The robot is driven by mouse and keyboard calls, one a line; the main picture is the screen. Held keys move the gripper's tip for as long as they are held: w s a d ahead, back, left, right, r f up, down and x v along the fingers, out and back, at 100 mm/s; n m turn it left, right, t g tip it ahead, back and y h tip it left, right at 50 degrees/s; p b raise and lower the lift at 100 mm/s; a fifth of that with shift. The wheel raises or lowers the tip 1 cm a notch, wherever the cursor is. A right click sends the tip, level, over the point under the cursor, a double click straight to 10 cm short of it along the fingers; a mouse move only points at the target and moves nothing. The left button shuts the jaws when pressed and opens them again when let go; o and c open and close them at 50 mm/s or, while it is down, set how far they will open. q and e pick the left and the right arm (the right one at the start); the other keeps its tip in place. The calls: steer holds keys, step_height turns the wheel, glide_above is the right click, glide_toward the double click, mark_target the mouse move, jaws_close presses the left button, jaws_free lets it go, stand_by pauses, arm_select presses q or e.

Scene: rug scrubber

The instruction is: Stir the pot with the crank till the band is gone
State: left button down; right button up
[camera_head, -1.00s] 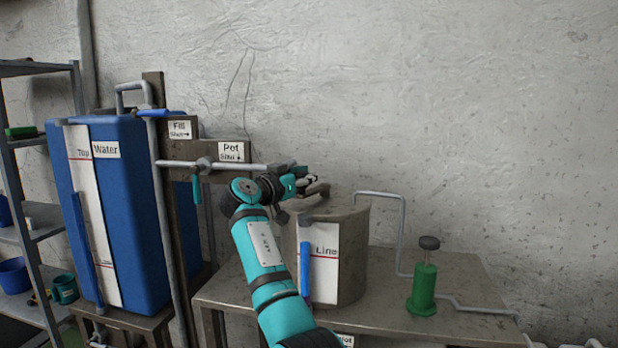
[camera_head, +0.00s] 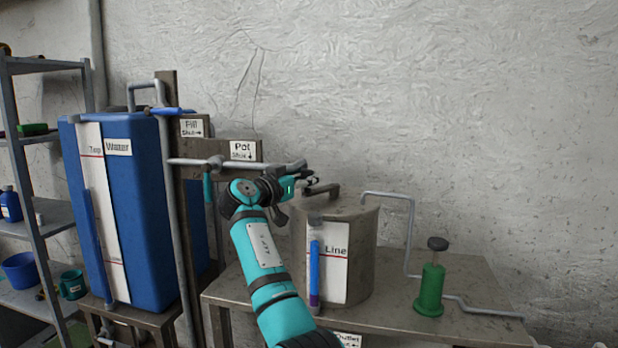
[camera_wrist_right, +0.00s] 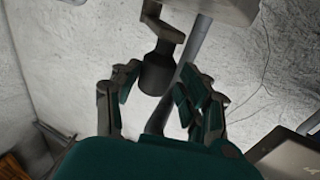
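The metal pot (camera_head: 367,250) stands on the bench, with a white "Line" gauge on its front. The gauge's tube is blue (camera_head: 315,262) with a purple stretch at its bottom (camera_head: 314,299). A dark crank (camera_head: 322,190) sits on the pot's lid. My right gripper (camera_head: 306,181) is at the lid's left, close to the crank. In the right wrist view the gripper (camera_wrist_right: 158,92) has its fingers apart, and a dark knob on a bent arm (camera_wrist_right: 156,76) shows between or just beyond them; contact is unclear. My left gripper is out of view.
A blue water tank (camera_head: 150,220) stands at left, beside a post with Fill and Pot signs (camera_head: 242,150). A pipe (camera_head: 285,164) runs close behind my right gripper. A green pump (camera_head: 430,290) stands right of the pot on the bench (camera_head: 470,320). Shelves are at far left.

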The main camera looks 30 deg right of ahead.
steer(key=shift+o, duration=0.7)
steer(key=shift+d+r, duration=0.1)
steer(key=shift+s+d, duration=0.2)
steer(key=shift+d, duration=0.3)
steer(key=v, duration=1.2)
